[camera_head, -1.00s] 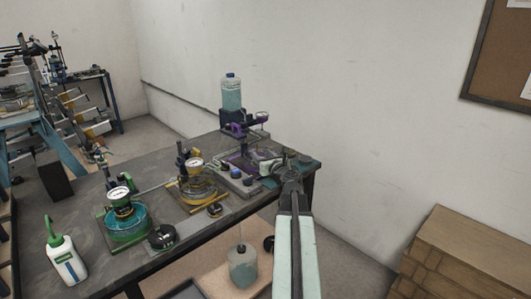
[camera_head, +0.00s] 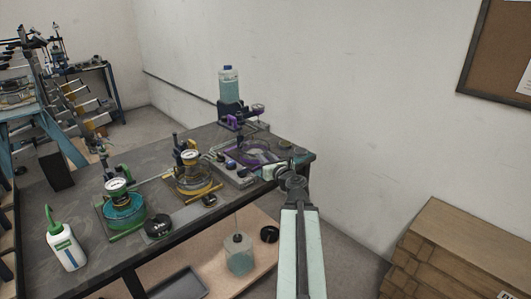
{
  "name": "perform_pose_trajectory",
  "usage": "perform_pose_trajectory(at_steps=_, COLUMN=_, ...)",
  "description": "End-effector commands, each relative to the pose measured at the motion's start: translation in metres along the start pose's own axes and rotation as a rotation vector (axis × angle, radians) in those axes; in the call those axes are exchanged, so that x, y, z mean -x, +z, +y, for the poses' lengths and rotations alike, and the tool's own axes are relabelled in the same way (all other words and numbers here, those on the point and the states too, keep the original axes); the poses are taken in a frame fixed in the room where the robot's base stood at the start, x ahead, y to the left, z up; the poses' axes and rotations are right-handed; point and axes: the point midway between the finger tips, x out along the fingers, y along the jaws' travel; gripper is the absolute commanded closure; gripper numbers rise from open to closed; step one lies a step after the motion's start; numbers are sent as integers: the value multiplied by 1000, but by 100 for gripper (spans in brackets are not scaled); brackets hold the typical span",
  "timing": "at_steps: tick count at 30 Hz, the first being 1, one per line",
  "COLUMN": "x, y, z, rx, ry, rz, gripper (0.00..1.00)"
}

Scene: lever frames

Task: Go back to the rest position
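My arm rises from the bottom of the head view, and its end reaches the right end of the dark workbench (camera_head: 75,222). My gripper (camera_head: 272,171) is small and partly hidden behind my wrist joint, near a control box (camera_head: 232,173) on the bench. I cannot see its fingers well enough to tell whether it is open or shut. Nothing clearly shows in it.
A bottle on a purple stand (camera_head: 229,84), a yellow gauge device (camera_head: 191,173), a green gauge device (camera_head: 122,207) and a white-green bottle (camera_head: 65,246) stand on the bench. A jar (camera_head: 238,254) is on the lower shelf. Wooden drawers (camera_head: 455,250) stand at right.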

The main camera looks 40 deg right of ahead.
Motion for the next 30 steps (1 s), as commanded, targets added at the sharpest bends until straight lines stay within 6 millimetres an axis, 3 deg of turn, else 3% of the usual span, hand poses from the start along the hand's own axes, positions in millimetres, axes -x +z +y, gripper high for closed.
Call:
perform_pose_trajectory(at_steps=17, x=-3, y=10, z=0, rx=1, ry=-1, rz=-4, gripper=76)
perform_pose_trajectory(at_steps=24, x=2, y=61, z=0, rx=1, ry=-1, rz=-4, gripper=76)
perform_pose_trajectory(at_steps=30, x=4, y=89, z=1, rx=1, ry=-1, rz=-5, gripper=76)
